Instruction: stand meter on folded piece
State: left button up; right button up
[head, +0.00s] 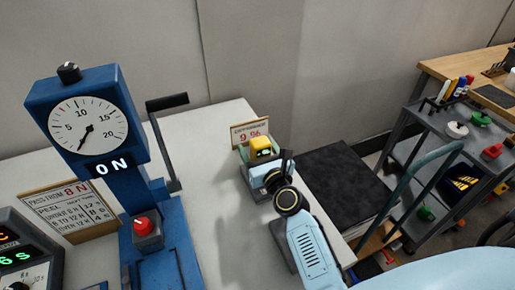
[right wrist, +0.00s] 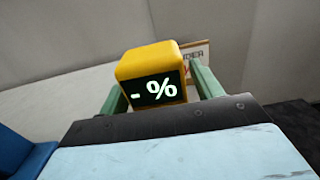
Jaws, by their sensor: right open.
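The meter (head: 261,146) is a small yellow block with a dark display face. It stands at the far edge of the pale table, in front of a small sign. In the right wrist view the meter (right wrist: 150,62) fills the middle, and its display reads "- %". My right gripper (head: 264,157) is open at the meter, with one green finger on either side of it. In the right wrist view the fingers (right wrist: 160,88) flank the meter; contact cannot be told. I cannot make out a folded piece in either view. My left gripper is not in view.
A blue gauge stand (head: 85,110) with a dial and lever rises at the left, beside a sign (head: 68,208) and a dark instrument (head: 18,255). A grey cart (head: 395,160) holds small items. The table's (head: 225,215) middle is bare.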

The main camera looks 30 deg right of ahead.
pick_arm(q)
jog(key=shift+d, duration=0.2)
pick_arm(e)
jog(key=shift+r, duration=0.25)
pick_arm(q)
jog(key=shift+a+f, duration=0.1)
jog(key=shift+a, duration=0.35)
pick_arm(e)
jog(key=s, duration=1.2)
jog(key=shift+a, duration=0.35)
